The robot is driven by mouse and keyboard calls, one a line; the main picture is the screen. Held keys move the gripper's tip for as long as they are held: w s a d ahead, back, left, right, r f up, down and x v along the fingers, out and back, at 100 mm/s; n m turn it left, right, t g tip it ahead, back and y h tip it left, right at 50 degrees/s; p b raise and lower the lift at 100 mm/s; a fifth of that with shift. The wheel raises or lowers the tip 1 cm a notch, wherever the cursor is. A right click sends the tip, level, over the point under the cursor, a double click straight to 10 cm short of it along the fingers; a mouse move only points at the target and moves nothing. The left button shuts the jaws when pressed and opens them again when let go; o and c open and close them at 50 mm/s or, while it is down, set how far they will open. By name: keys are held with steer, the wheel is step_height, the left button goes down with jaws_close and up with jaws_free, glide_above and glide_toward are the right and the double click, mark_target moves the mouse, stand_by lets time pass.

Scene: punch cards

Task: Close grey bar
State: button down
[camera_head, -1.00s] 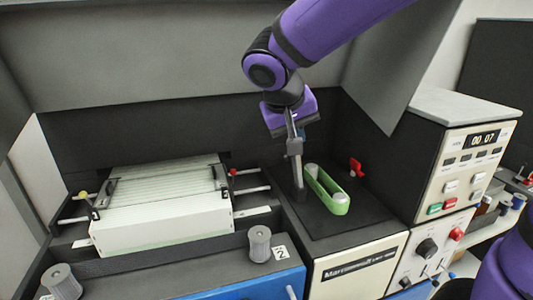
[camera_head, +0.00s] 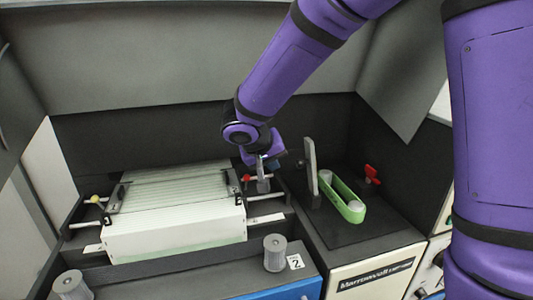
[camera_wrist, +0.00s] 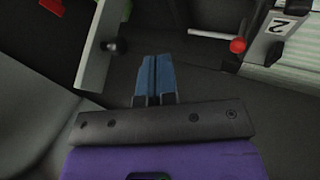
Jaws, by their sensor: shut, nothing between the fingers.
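The grey bar (camera_head: 311,170) stands upright at the left side of the green oblong loop on the dark right-hand deck. It also shows as a pale plate at the upper left of the wrist view (camera_wrist: 97,50). My gripper (camera_head: 266,172) is to the left of the bar in the head view, apart from it, between the bar and the card tray. In the wrist view its blue fingers (camera_wrist: 155,65) are together with nothing between them. The bar's lower end is hard to make out.
The green loop (camera_head: 345,199) and a red lever (camera_head: 372,174) are right of the bar. A tray of cards (camera_head: 172,237) with rods and a red knob (camera_head: 246,178) is at left. A grey roller (camera_head: 275,252) stands in front. A dark wall closes the back.

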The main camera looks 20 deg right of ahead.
steer(key=shift+w+d+f, duration=0.15)
steer(key=shift+d+f, duration=0.1)
steer(key=shift+d, duration=0.6)
steer(key=shift+w+d+f, duration=0.15)
steer(key=shift+d+f, duration=0.05)
steer(key=shift+d, duration=0.7)
steer(key=shift+w+d+f, duration=0.15)
steer(key=shift+d+f, duration=0.1)
steer(key=shift+d, duration=0.6)
steer(key=shift+r, duration=0.1)
